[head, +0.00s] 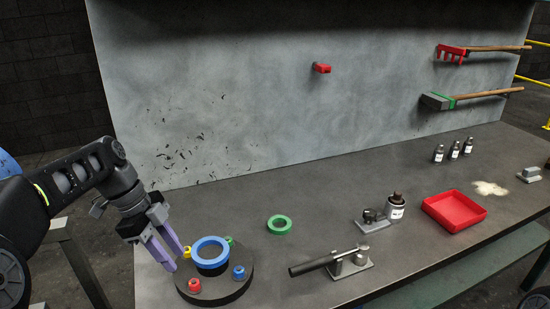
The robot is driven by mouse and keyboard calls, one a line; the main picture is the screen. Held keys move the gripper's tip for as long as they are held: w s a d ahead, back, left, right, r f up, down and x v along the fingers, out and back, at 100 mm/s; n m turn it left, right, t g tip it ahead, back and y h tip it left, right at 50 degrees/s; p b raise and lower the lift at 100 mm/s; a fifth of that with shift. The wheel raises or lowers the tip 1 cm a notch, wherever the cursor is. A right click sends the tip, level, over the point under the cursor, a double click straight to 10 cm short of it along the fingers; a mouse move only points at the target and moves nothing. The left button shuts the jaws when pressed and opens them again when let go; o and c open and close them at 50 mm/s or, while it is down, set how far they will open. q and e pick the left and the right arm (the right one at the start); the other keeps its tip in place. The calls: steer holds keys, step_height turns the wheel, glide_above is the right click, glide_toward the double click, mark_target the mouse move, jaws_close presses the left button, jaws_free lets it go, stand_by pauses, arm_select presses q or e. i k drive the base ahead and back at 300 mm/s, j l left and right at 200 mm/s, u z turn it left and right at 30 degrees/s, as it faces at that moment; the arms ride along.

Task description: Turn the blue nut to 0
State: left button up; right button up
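A round dark base (215,289) stands at the front left of the bench in the head view. A blue ring (211,244), which looks like the blue nut, sits raised at its middle. Small red (194,285), blue (239,272), yellow (187,252) and green (229,241) knobs stand around it. No number marks can be read. My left gripper (173,258) has purple fingers and points down at the left edge of the base, beside the yellow knob and left of the blue ring. The fingers seem a little apart with nothing between them. My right gripper is not in view.
A green ring (279,225) lies right of the base. A metal tool with a dark handle (330,261) lies at the front. A red tray (454,210), a bottle (396,207) and small bottles (453,150) stand farther right. A grey panel (250,100) rises behind the bench.

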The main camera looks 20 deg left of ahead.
mark_target(239, 274)
steer(key=k, duration=1)
